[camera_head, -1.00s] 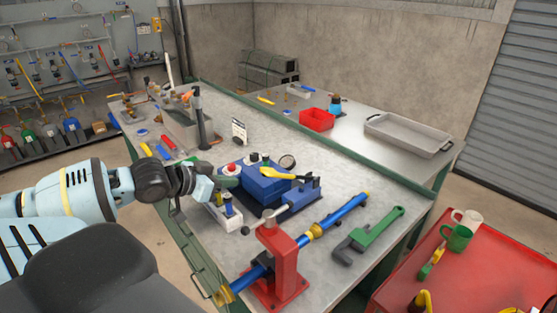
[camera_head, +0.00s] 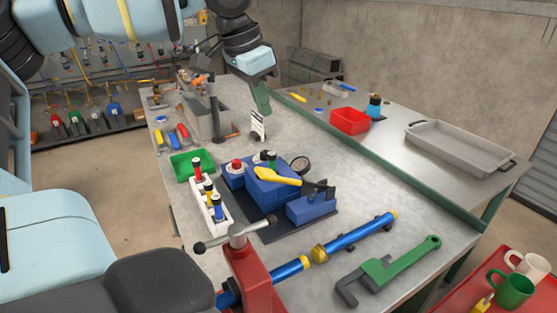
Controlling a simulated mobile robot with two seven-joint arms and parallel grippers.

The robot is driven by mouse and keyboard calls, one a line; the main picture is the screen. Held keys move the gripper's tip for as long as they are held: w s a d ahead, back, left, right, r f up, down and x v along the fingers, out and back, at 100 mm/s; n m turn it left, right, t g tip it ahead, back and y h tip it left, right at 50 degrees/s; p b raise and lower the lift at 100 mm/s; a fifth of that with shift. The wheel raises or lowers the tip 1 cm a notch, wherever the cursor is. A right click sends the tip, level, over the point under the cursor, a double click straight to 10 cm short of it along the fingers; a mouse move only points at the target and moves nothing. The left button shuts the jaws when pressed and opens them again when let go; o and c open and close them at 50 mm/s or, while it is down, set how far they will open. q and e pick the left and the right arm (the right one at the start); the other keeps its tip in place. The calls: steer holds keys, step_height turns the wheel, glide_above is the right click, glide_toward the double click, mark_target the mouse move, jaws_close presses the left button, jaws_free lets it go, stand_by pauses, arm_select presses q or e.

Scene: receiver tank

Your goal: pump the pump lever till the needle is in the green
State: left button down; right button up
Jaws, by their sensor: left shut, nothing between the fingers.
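The blue pump unit (camera_head: 268,192) sits on a dark base plate on the workbench. A lever with a yellow grip (camera_head: 278,173) lies nearly flat across its top and runs right to a dark bracket. My left gripper (camera_head: 265,112) hangs above the bench behind the pump unit. It is shut, empty and apart from the lever, with its fingers pointing down. My right gripper is not in view.
A white rack (camera_head: 211,207) and green tray (camera_head: 192,165) lie left of the pump. A red vise (camera_head: 248,265) with a blue pipe (camera_head: 350,238) and a green wrench (camera_head: 390,270) are in front.

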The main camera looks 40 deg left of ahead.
arm_select(q)
steer(key=shift+s+d+r, duration=0.15)
steer(key=shift+r, duration=0.2)
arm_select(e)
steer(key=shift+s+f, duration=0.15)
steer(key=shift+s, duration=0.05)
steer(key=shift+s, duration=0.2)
arm_select(q)
glide_above(272, 172)
steer(key=x, duration=0.3)
steer(key=s+x, duration=0.1)
steer(key=x, duration=0.2)
steer(key=s+x, duration=0.1)
steer(key=x, duration=0.2)
steer(key=shift+a+f+b, duration=0.2)
steer(key=shift+f+b, duration=0.15)
steer(key=shift+f, duration=0.1)
steer(key=f, duration=0.1)
steer(key=s+f, duration=0.1)
steer(key=shift+a+f, duration=0.15)
steer(key=shift+f, duration=0.15)
steer(key=shift+s+a+f+p, duration=0.1)
steer(key=shift+s+f+p, duration=0.2)
steer(key=shift+f, duration=0.25)
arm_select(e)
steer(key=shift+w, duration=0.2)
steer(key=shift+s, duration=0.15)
